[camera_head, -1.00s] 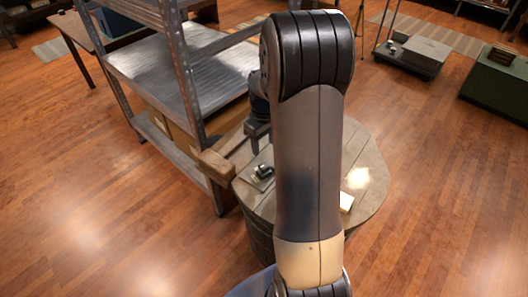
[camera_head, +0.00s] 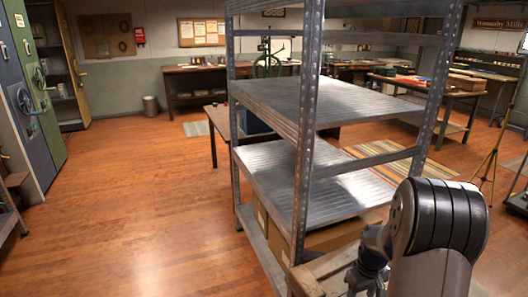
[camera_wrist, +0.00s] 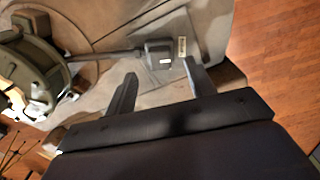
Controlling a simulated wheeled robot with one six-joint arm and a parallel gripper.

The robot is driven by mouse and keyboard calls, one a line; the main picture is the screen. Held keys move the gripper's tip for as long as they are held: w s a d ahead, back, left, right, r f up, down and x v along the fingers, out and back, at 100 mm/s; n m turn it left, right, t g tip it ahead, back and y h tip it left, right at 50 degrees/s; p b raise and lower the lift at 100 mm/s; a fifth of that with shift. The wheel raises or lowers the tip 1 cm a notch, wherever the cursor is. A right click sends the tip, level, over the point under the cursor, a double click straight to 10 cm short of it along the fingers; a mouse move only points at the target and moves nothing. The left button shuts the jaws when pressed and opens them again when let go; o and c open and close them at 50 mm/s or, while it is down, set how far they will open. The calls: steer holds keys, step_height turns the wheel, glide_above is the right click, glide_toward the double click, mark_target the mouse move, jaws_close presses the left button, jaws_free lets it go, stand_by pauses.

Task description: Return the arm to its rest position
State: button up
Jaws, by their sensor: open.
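My gripper (camera_wrist: 160,69) shows in the wrist view with its two dark fingers spread apart and nothing between them. A dark bar ending in a small block (camera_wrist: 158,54) lies just beyond the fingertips, apparently on the pale surface (camera_wrist: 105,20) below. My arm (camera_head: 432,235) rises at the lower right of the head view, its rounded dark joint uppermost. The fingers cannot be made out in the head view.
A metal shelf unit (camera_head: 270,172) stands close left of my arm, with cardboard boxes (camera_head: 330,236) low inside. A round olive-green object (camera_wrist: 35,68) is left in the wrist view. Open wooden floor (camera_head: 130,210) lies left of the shelf.

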step_height(320, 180, down, 4)
steer(key=shift+r, duration=0.15)
stand_by(0.4)
